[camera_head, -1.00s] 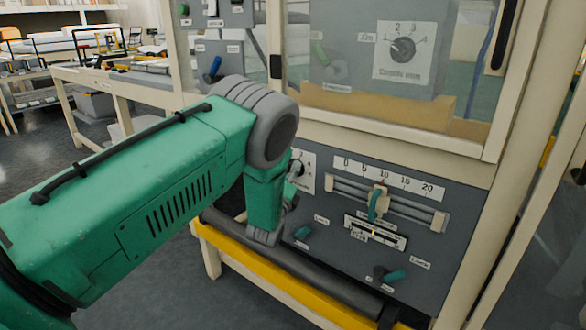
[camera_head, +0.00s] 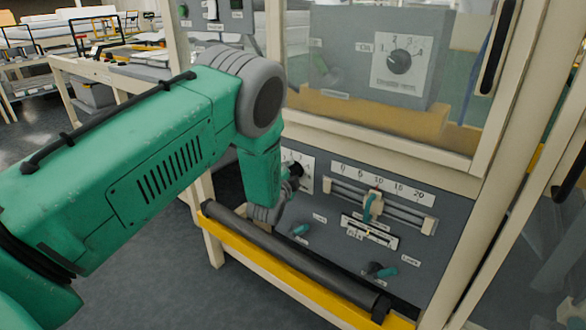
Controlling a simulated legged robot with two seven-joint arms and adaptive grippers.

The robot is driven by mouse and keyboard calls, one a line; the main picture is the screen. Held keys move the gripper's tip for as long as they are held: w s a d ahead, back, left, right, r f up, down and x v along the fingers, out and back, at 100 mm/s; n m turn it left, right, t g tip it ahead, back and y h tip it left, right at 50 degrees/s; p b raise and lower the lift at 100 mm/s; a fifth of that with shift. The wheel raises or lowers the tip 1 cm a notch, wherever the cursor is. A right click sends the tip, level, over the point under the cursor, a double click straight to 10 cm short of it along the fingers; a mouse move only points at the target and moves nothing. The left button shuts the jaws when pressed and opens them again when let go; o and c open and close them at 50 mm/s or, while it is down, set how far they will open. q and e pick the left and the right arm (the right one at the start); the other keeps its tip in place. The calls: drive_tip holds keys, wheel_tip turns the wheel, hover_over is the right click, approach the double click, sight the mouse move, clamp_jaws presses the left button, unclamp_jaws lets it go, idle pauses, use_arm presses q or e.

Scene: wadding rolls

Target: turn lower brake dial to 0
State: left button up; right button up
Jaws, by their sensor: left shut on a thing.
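The lower brake dial (camera_head: 297,169) is a dark knob on a white numbered plate at the left end of the lower grey panel. My left gripper (camera_head: 289,184) is at this dial and is shut on it. My green forearm and the gripper hide part of the knob and plate, so I cannot read its setting. My right gripper is not in view.
Another numbered dial (camera_head: 399,61) sits behind the glass above. Right of the lower dial are a slider (camera_head: 373,203) with a 0 to 20 scale and green-handled switches (camera_head: 384,271). A dark roller (camera_head: 290,259) and yellow rail (camera_head: 270,272) run below.

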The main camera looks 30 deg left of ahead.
use_arm(q)
drive_tip(key=n+p, duration=0.1)
drive_tip(key=n+g+h+p, duration=0.1)
drive_tip(key=shift+s+a+n, duration=0.1)
drive_tip(key=shift+a+n, duration=0.1)
drive_tip(key=shift+n, duration=0.2)
drive_tip(key=shift+n+g+h+p, duration=0.3)
drive_tip(key=shift+n+h+p, duration=0.15)
drive_tip(key=shift+n+h, duration=0.4)
drive_tip(key=shift+s+a+f+n+g+h, duration=0.15)
drive_tip(key=shift+n+h, duration=0.55)
drive_tip(key=shift+n, duration=0.45)
drive_tip(key=shift+w+f+n+g+h, duration=0.15)
drive_tip(key=shift+n+h, duration=0.5)
drive_tip(key=shift+n, duration=0.45)
drive_tip(key=shift+s, duration=0.1)
drive_tip(key=o, duration=1.1)
drive_tip(key=shift+o, duration=0.2)
drive_tip(key=shift+r, duration=0.15)
